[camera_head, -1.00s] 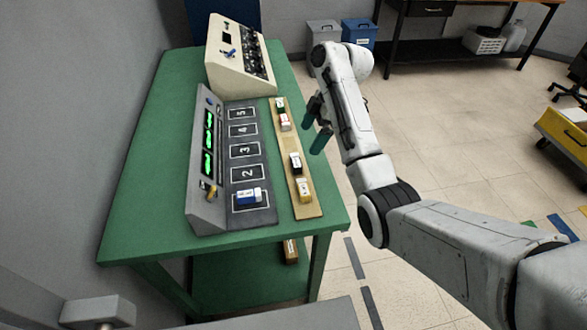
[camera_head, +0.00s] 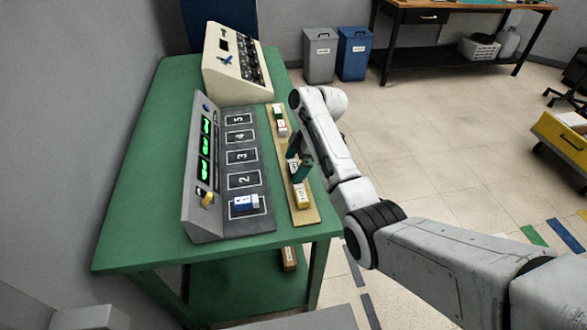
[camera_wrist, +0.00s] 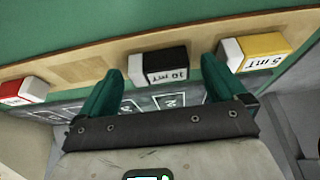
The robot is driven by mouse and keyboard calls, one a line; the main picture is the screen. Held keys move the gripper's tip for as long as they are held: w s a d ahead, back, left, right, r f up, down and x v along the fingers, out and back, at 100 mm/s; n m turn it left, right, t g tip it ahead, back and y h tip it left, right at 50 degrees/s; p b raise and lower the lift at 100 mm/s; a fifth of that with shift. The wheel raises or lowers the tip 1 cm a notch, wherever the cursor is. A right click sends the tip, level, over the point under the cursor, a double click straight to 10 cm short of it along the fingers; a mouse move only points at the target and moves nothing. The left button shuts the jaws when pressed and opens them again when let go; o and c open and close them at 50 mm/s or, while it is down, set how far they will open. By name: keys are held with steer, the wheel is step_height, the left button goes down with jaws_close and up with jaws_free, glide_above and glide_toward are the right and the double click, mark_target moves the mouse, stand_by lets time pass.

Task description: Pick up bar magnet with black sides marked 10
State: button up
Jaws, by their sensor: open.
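The bar magnet with black sides (camera_wrist: 167,66), marked 10 mT with a white end, lies on a wooden strip (camera_head: 309,214). In the head view my gripper mostly hides it. My gripper (camera_wrist: 160,76) has dark green fingers, open and empty. In the wrist view one finger is on each side of the black magnet, with gaps between. In the head view my gripper (camera_head: 299,158) is over the strip, close above the magnet's place. Whether the fingertips reach down beside the magnet is hard to tell.
A yellow magnet (camera_wrist: 264,50) marked 5 mT lies close beyond the right finger. A red magnet (camera_wrist: 25,90) is at the left; a green one (camera_head: 278,110) is farther along the strip. A blue magnet (camera_head: 246,203) sits on the numbered grey panel (camera_head: 262,226). A cream console (camera_head: 222,80) stands behind.

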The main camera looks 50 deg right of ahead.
steer(key=c, duration=1.2)
steer(key=shift+r, duration=0.15)
